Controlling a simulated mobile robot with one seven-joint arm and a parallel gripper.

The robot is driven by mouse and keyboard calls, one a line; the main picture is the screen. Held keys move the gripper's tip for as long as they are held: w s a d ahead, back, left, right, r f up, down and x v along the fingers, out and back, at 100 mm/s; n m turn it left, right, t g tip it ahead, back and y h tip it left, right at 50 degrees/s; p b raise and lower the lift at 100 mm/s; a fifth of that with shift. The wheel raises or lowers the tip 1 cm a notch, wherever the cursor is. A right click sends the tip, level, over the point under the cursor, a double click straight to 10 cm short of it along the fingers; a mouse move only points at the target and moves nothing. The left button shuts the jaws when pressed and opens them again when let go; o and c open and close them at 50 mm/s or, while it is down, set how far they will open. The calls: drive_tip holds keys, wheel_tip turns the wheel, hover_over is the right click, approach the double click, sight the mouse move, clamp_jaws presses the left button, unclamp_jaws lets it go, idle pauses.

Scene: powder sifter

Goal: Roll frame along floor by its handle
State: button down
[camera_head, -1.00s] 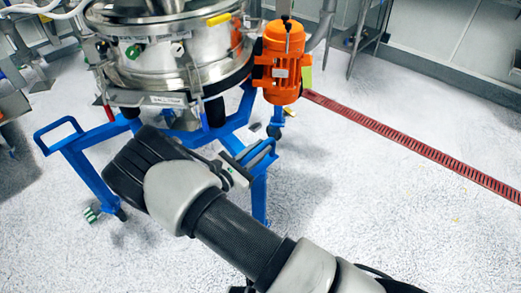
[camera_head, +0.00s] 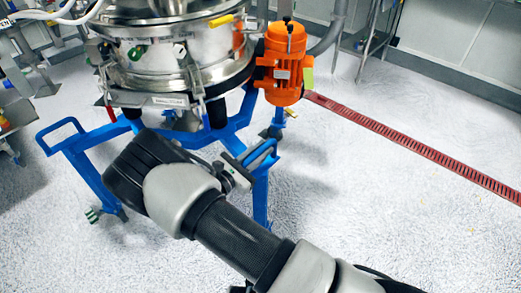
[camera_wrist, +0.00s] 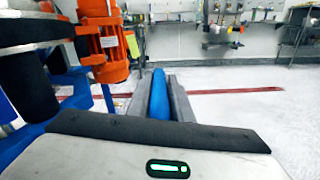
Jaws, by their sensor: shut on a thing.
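The blue wheeled frame (camera_head: 90,172) stands on the floor and carries a shiny steel sifter drum (camera_head: 150,66). It has one handle loop at the left and another, the right handle (camera_head: 262,150), near my arm. My gripper (camera_head: 240,172) is at this right handle, partly hidden by my wrist in the head view. In the wrist view, the two grey fingers of my gripper (camera_wrist: 160,98) stand on either side of the blue handle bar (camera_wrist: 158,95), shut on it. Parts of the frame's legs are hidden behind my arm.
An orange motor (camera_head: 284,62) is fixed to the sifter's right side. A red drain strip (camera_head: 420,148) crosses the floor at the right. The white floor (camera_head: 390,215) is clear on the right. Other equipment (camera_head: 8,125) stands at the left edge.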

drive_tip(key=shift+w+a+r, duration=0.15)
drive_tip(key=shift+w+a, duration=0.05)
drive_tip(key=shift+a, duration=0.1)
drive_tip(key=c, duration=1.6)
unclamp_jaws()
drive_tip(key=shift+a, duration=0.1)
drive_tip(key=shift+c, duration=0.2)
drive_tip(key=p+v, duration=0.2)
drive_tip(key=v, duration=1.5)
drive_tip(key=shift+s, duration=0.15)
